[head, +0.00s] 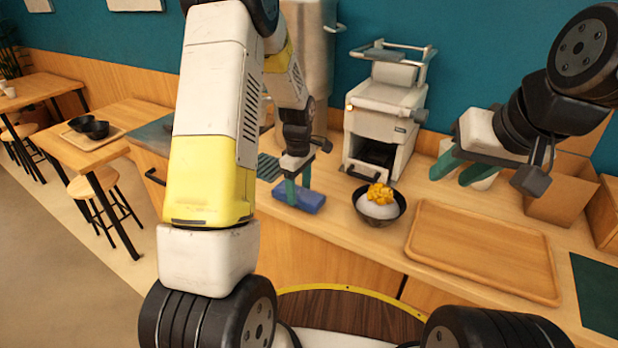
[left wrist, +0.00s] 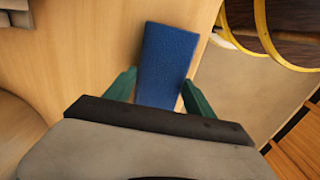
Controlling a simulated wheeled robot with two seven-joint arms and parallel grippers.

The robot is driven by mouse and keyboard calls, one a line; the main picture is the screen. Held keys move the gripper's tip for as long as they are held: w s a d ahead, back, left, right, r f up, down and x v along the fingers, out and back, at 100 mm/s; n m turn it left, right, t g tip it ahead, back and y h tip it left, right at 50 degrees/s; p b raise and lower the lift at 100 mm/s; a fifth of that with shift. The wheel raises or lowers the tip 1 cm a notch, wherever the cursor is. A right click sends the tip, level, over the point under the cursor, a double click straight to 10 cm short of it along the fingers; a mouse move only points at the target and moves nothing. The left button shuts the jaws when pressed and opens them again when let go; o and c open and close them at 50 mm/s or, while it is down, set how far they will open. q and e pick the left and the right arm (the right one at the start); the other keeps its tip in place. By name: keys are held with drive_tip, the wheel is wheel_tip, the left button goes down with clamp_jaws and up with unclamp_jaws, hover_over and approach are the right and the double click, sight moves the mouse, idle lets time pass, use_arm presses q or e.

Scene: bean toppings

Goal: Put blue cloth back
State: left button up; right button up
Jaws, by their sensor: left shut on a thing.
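The blue cloth (head: 300,196) is a folded block at the counter's front edge, left of the black bowl. My left gripper (head: 298,182) is over it with its green fingers pointing down. In the left wrist view the blue cloth (left wrist: 166,62) lies between the two green fingers (left wrist: 158,92), and the gripper is shut on it. I cannot tell whether the cloth touches the counter. My right gripper (head: 460,172) is above the counter on the right, its green fingers apart and empty.
A black bowl (head: 398,212) with white and yellow food stands right of the cloth. A wooden tray (head: 480,250) lies further right. A white machine (head: 383,122) stands behind the bowl. Cardboard-coloured boxes (head: 562,190) are at the far right. A dark green mat (head: 598,295) lies at the right edge.

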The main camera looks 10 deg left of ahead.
sight(299, 192)
use_arm(q)
drive_tip(key=shift+f, duration=0.45)
drive_tip(key=shift+f, duration=0.15)
drive_tip(key=o, duration=1.5)
drive_tip(key=shift+c, duration=0.2)
drive_tip(key=s+r+m+t, duration=0.1)
drive_tip(key=s+r+m, duration=0.25)
drive_tip(key=r, duration=1.55)
drive_tip(key=s+d+r+m+t+h, duration=0.1)
drive_tip(key=s+r+m, duration=0.3)
drive_tip(key=s, duration=0.6)
drive_tip(key=s+d+r+m+t+h, duration=0.1)
drive_tip(key=s+r+m+t, duration=0.3)
drive_tip(key=s+m, duration=0.3)
drive_tip(key=s+r, duration=0.1)
drive_tip(key=s, duration=0.2)
drive_tip(key=shift+s, duration=0.35)
